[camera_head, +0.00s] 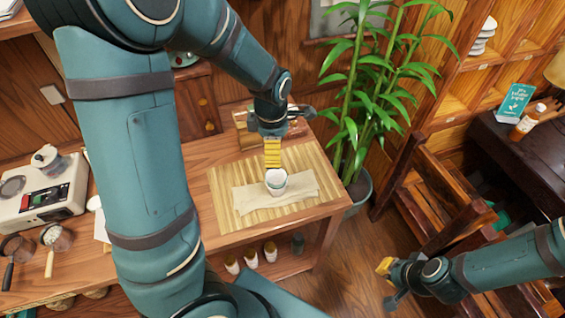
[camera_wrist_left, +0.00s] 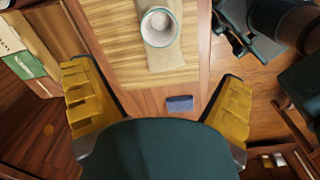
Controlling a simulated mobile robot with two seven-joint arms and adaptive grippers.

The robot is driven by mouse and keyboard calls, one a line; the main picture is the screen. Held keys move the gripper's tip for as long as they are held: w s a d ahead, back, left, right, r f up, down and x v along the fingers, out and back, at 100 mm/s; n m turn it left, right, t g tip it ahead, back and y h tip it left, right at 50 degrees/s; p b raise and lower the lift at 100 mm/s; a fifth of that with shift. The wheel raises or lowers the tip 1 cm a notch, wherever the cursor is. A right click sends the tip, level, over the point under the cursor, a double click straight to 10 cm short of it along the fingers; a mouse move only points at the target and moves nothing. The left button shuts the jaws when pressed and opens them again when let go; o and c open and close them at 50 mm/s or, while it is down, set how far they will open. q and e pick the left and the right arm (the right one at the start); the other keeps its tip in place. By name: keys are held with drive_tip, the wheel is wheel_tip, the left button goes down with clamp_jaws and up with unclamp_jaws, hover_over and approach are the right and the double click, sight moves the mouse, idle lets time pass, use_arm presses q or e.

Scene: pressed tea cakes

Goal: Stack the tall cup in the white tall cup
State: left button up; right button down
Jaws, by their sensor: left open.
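A white cup (camera_head: 276,181) stands upright on a pale cloth on a striped bamboo mat. In the left wrist view its round opening (camera_wrist_left: 160,27) shows at the top. Concentric rings show there; I cannot tell whether this is one cup or two nested. No separate second cup is clear. My left gripper (camera_head: 273,153) points down just above and behind the cup in the head view.
The cloth (camera_head: 245,198) and mat (camera_head: 222,185) lie on the wooden table. A small blue-grey item (camera_wrist_left: 180,103) lies near its edge. A scale-like device (camera_head: 30,205) is at left. A potted bamboo plant (camera_head: 358,190) stands beyond the table's right end.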

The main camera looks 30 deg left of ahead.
use_arm(q)
drive_tip(key=s+d+f+m+t+h, duration=0.1)
drive_tip(key=s+d+f+m, duration=0.3)
drive_tip(key=d+f+m, duration=0.4)
drive_tip(key=s+d+f+m+h, duration=0.3)
drive_tip(key=s+d+f+m, duration=0.1)
drive_tip(key=d+f+m, duration=0.5)
drive_tip(key=shift+f+m+t, duration=0.4)
drive_tip(key=shift+f+m, duration=0.55)
drive_tip(key=shift+m, duration=1.45)
